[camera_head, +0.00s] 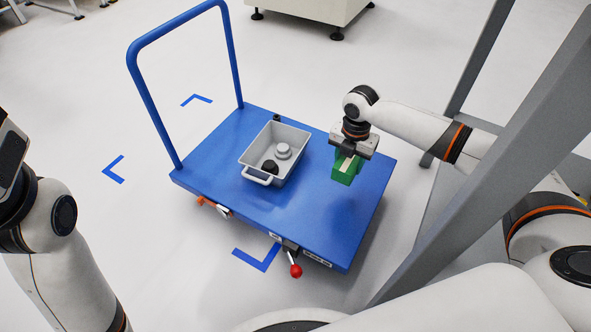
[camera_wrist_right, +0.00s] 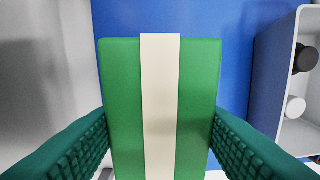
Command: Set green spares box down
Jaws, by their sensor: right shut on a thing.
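The green spares box (camera_head: 346,169) is in my right gripper (camera_head: 351,152), over the right part of the blue cart deck. In the right wrist view the green box (camera_wrist_right: 194,105), with a pale stripe down its middle, fills the space between the two dark green finger pads (camera_wrist_right: 160,140). My right gripper is shut on it. I cannot tell whether the box's underside touches the deck. The blue cart (camera_head: 222,152) has a push handle at its left.
A grey tray (camera_head: 262,151) with a light grey part (camera_head: 284,150) and a black part (camera_head: 270,166) stands on the deck left of the box. A grey frame post (camera_head: 470,170) is close on the right. Deck around the box's front is clear.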

